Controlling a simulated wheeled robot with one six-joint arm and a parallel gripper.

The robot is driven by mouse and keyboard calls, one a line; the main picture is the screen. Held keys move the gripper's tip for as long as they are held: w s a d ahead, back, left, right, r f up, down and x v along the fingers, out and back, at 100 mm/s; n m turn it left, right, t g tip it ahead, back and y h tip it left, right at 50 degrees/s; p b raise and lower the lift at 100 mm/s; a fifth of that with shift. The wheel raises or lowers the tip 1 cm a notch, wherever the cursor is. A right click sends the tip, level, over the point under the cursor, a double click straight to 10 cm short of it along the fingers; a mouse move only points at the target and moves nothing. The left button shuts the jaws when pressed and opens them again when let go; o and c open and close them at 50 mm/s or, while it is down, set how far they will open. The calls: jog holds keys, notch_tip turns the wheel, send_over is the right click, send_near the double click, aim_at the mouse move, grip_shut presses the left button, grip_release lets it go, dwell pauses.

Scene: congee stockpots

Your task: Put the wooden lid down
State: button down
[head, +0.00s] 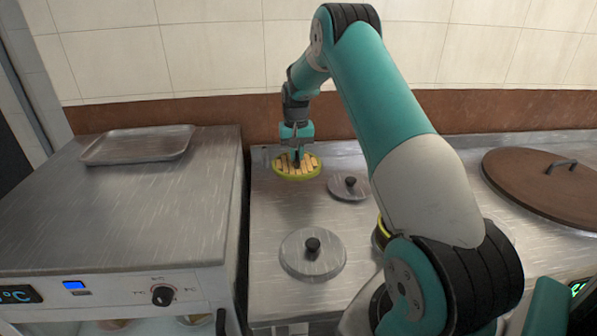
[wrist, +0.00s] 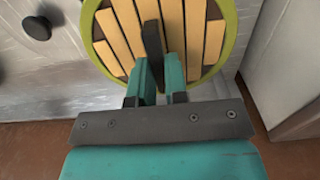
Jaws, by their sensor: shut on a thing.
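The wooden lid (head: 284,171) is round, with pale slats and a yellow-green rim. It shows at the back left of the steel counter in the head view, and large at the top of the wrist view (wrist: 196,32). My gripper (head: 297,158) is above it, shut on its dark upright handle; the fingers also show in the wrist view (wrist: 160,78). In the head view the lid looks roughly level. I cannot tell whether its underside touches the counter or is a little above it.
Two steel lids with black knobs sit on the counter (head: 265,242): one near (head: 325,265), one farther back (head: 340,191). A large brown lid (head: 530,190) lies at right. A steel cabinet (head: 190,225) with an empty tray (head: 137,147) stands left. A tiled wall is behind.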

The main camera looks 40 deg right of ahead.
jog(key=shift+f, duration=3.1)
jog(key=shift+f, duration=0.1)
jog(key=c, duration=1.1)
grip_release()
